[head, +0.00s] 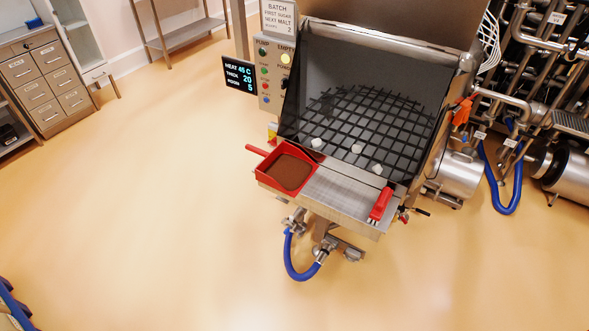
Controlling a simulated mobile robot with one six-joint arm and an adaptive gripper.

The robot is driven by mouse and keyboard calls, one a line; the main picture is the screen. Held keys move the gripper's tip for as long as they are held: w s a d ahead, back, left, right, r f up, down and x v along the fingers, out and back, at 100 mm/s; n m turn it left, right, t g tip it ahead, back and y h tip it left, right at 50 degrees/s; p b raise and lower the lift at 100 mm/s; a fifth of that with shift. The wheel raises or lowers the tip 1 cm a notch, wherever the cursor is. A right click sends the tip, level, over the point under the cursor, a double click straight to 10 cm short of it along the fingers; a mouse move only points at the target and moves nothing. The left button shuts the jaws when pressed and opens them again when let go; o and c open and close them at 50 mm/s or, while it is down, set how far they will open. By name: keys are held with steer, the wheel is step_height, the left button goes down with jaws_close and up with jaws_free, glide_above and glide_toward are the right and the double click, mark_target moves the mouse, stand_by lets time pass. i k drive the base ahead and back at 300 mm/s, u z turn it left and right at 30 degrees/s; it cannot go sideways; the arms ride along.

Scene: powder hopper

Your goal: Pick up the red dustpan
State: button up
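The red dustpan (270,178) sits at the left end of the steel shelf (337,195) on the front of the powder hopper. Its short handle (256,150) points to the upper left, past the shelf's edge. A heap of brown powder (289,173) lies in the pan. My gripper is not in this view.
A red-handled tool (381,203) lies at the shelf's right end. Several white lumps rest on the hopper's dark grid (352,118). A control box (275,70) stands left of the hopper. Pipes crowd the right. Open floor (150,180) lies to the left and front.

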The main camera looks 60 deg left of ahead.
mark_target(286, 169)
steer(key=i, duration=1.9)
steer(key=z, duration=0.9)
steer(key=k, duration=0.1)
steer(key=u, duration=3.5)
